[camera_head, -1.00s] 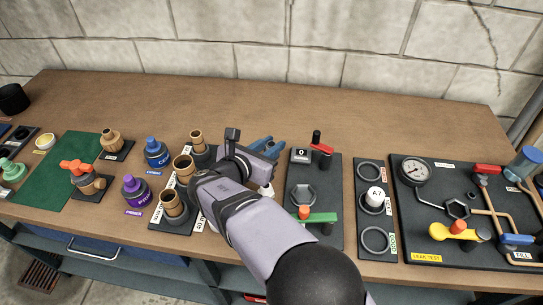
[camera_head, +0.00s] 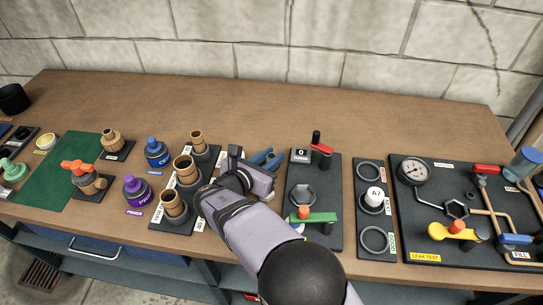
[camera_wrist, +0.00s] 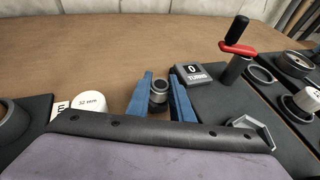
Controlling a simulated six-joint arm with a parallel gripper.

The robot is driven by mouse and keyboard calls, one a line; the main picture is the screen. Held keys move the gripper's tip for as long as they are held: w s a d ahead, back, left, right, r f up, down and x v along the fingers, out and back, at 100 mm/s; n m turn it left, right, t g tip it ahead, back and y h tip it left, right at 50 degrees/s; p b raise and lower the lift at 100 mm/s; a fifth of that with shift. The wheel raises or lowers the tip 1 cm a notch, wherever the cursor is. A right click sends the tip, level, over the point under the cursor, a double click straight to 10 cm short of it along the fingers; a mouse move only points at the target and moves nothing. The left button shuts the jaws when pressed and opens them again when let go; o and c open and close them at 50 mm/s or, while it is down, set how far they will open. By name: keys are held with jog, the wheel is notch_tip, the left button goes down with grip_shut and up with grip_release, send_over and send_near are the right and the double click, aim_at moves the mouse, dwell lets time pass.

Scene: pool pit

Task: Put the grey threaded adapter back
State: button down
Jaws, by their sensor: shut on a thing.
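The grey threaded adapter (camera_wrist: 159,90) shows in the wrist view as a short grey ring-shaped piece with a dark opening. It is upright between the two blue fingers of my gripper (camera_wrist: 161,98), which is shut on it. In the head view my gripper (camera_head: 265,160) is left of the turns-counter fixture (camera_head: 329,166), and the wrist hides the adapter. Whether the adapter touches the surface below cannot be told.
The fixture has a hex socket (camera_head: 303,194), a red crank (camera_head: 321,147) and a green handle (camera_head: 314,217). A white 32 mm piece (camera_wrist: 90,103) stands left of the fingers. Brown fittings (camera_head: 183,168) stand left of my wrist. The table's back is clear.

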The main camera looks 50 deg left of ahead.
jog(key=c, duration=1.6)
grip_release()
jog(key=shift+f, duration=0.1)
jog(key=shift+o, duration=0.2)
jog(key=shift+r, duration=0.3)
jog(key=shift+s+d, duration=0.1)
jog(key=shift+s, duration=0.2)
jog(key=b+v, duration=0.2)
jog(key=v, duration=0.9)
jog(key=shift+s+r, duration=0.1)
jog(key=shift+r, duration=0.05)
